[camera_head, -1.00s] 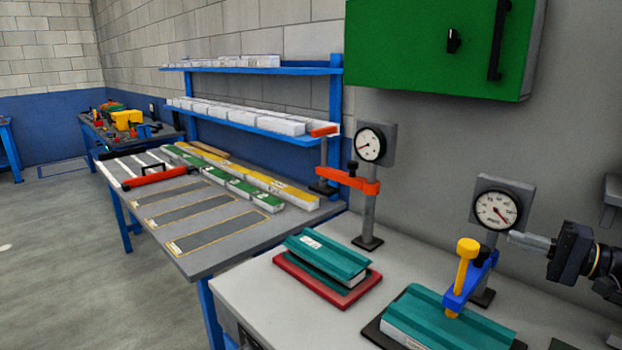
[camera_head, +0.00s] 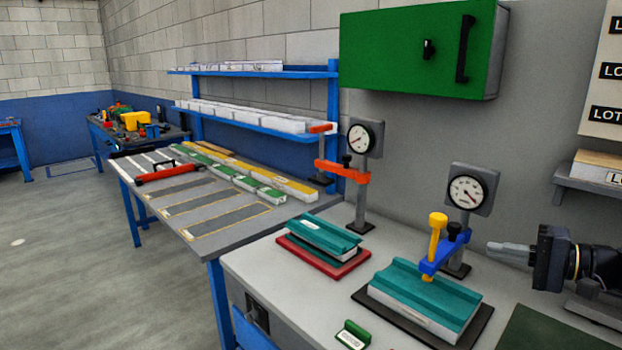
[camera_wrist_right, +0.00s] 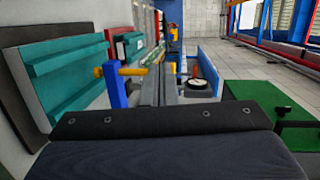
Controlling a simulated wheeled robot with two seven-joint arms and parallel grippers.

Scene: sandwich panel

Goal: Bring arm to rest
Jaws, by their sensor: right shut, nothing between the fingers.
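My right gripper (camera_head: 511,252) comes in from the right in the head view, above the light worktop. Its fingers are together and empty, pointing left, just right of the blue clamp (camera_head: 443,255) and apart from it in the picture. In the right wrist view the gripper's fingers (camera_wrist_right: 170,88) point away from the camera, with the blue clamp's yellow handle (camera_wrist_right: 122,71) to their left. My left gripper is not in view.
A teal panel (camera_head: 432,280) lies on a black base beside the blue clamp. Another teal panel (camera_head: 323,236) lies on a red base (camera_head: 326,267). Two dial gauges (camera_head: 467,191) (camera_head: 361,138) stand behind. A green cabinet (camera_head: 400,50) hangs above; a small green-and-white block (camera_head: 352,335) lies in front.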

